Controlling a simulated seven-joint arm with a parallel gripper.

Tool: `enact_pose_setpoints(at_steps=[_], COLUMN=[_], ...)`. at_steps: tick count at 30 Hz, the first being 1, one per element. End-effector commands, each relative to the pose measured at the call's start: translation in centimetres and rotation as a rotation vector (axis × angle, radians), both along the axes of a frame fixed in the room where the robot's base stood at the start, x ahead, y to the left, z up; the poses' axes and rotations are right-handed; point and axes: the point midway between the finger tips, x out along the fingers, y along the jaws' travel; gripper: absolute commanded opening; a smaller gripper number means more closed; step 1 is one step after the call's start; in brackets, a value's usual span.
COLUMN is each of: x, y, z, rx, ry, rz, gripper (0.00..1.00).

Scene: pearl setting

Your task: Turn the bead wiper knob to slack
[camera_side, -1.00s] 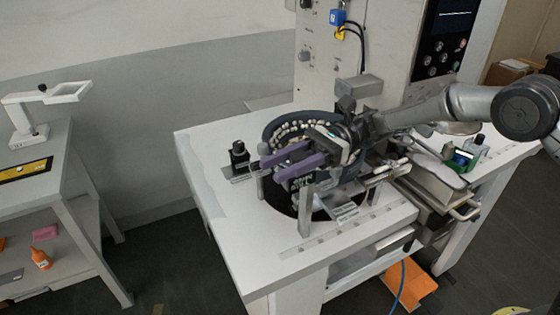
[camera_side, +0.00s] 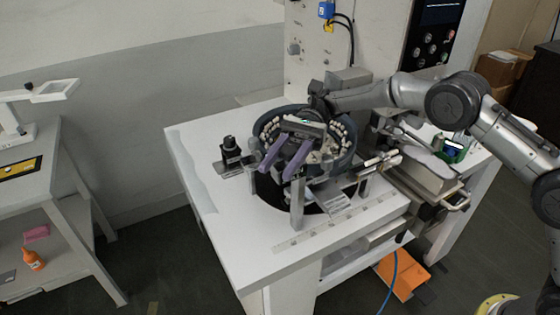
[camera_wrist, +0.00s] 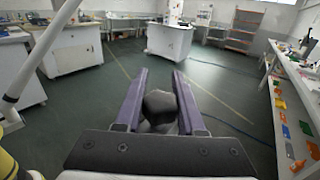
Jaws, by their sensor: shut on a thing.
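My gripper (camera_side: 277,168) has two purple fingers that reach over the near left rim of the round bead bowl (camera_side: 353,143). In the wrist view a dark, many-sided knob (camera_wrist: 160,103) sits between the two fingers (camera_wrist: 159,82), and the gripper is shut on it; it looks like the bead wiper knob. The knob cannot be made out in the side view, where the fingers and wrist cover it. No slack mark or pointer on it is readable. White beads (camera_side: 268,131) line the inside of the bowl.
A small black upright device (camera_side: 231,150) stands left of the bowl. A metal post (camera_side: 297,203) and a slotted metal plate (camera_side: 331,197) are in front. A tall machine panel (camera_side: 300,60) rises behind. The white table's front left corner (camera_side: 235,235) is clear.

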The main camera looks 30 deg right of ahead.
Motion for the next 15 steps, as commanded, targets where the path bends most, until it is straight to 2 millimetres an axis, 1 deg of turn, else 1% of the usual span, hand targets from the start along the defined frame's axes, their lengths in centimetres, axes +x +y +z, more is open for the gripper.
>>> enact_pose_setpoints(at_steps=[8, 9, 13, 14, 15], x=[-0.03, -0.03, -0.03, -0.03, -0.03], y=[0.01, 0.01, 0.02, 0.02, 0.02], z=[0.10, 0.10, 0.08, 0.08, 0.07], rx=[0.003, 0.003, 0.002, 0.002, 0.002], ry=[0.001, 0.001, 0.000, 0.000, 0.000], rz=[0.001, 0.001, 0.000, 0.000, 0.000], gripper=[0.00, 0.42, 0.65, 0.68, 0.68])
